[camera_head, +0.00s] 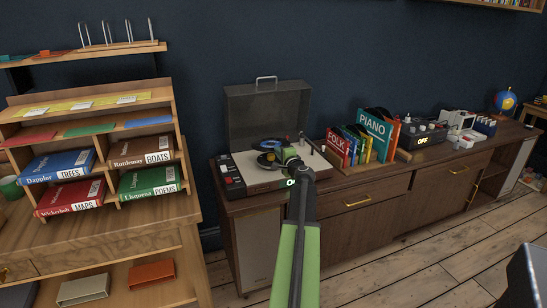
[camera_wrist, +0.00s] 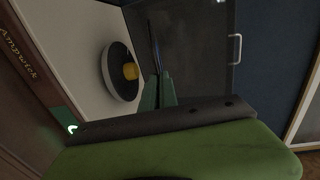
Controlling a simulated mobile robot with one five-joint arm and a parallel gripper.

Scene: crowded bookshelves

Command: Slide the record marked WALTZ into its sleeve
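My gripper (camera_head: 286,153) is over the open record player (camera_head: 240,160). It seems shut on a thin dark record (camera_head: 270,143) with a blue label, held above the platter. In the wrist view the fingers (camera_wrist: 157,92) close on this record (camera_wrist: 155,45), seen nearly edge-on. No WALTZ marking is legible. The platter (camera_wrist: 119,71) below has a yellow centre. Upright sleeves stand in a wooden rack (camera_head: 390,162) to the right: a red FOLK sleeve (camera_head: 337,149), a teal PIANO sleeve (camera_head: 374,132) and several others. A black disc edge shows behind PIANO.
The player's raised lid (camera_head: 268,113) stands behind my gripper. A bookshelf (camera_head: 105,215) with bound volumes is at left. A device marked OFF (camera_head: 424,136) and a globe (camera_head: 505,101) stand farther right on the cabinet (camera_head: 370,200).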

